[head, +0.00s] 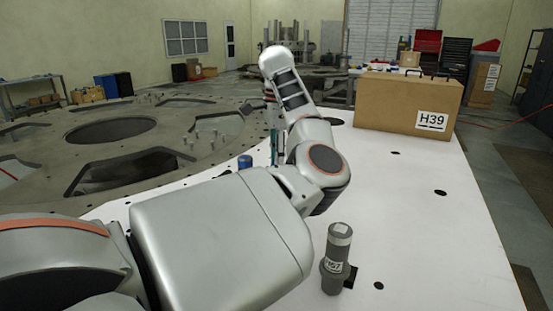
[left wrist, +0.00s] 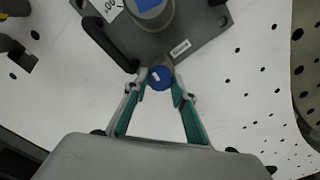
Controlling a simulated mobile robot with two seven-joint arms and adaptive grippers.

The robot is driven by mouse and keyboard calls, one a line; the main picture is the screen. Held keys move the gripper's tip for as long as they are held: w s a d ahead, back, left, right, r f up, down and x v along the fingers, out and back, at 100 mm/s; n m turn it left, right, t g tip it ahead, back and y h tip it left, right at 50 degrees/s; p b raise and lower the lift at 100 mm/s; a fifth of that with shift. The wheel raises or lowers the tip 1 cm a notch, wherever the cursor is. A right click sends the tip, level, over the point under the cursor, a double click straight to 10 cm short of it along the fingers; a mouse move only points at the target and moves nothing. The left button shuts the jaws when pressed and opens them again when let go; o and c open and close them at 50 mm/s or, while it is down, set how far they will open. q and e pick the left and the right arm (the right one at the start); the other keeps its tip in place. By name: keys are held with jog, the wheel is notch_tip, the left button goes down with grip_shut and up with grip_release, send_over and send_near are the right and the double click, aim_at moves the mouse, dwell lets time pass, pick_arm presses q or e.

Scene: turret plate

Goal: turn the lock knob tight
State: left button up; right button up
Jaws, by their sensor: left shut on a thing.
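The lock knob (left wrist: 158,77), small, round and blue with a small white mark, shows in the left wrist view at the edge of a grey plate (left wrist: 196,22). My left gripper (left wrist: 161,84) has its teal-lined fingers on either side of the knob and is shut on it. In the head view my left arm reaches across the white table and hides most of the gripper and the knob. My right gripper is in neither view.
The grey plate carries a cylinder with a blue top (left wrist: 149,4) and a black handle (left wrist: 108,42) close to my fingers. A grey labelled cylinder (head: 337,257) stands on the white table (head: 440,240). A cardboard box marked H39 (head: 395,102) sits at the back.

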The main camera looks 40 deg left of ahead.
pick_arm(q)
jog(key=m+p, duration=0.3)
jog(key=m, duration=0.1)
jog(key=shift+r, duration=0.2)
jog(key=m+p, duration=0.3)
jog(key=m, duration=0.1)
jog(key=shift+m, duration=0.3)
jog(key=m+p, duration=0.2)
jog(key=shift+f+m, duration=0.1)
jog(key=shift+m, duration=0.3)
jog(key=shift+f+m+p, duration=0.1)
jog(key=shift+m+p, duration=0.6)
jog(key=shift+m, duration=0.5)
jog(key=shift+m+p, duration=0.3)
jog(key=shift+m, duration=1.2)
jog(key=shift+f+p, duration=0.1)
jog(key=shift+p, duration=0.2)
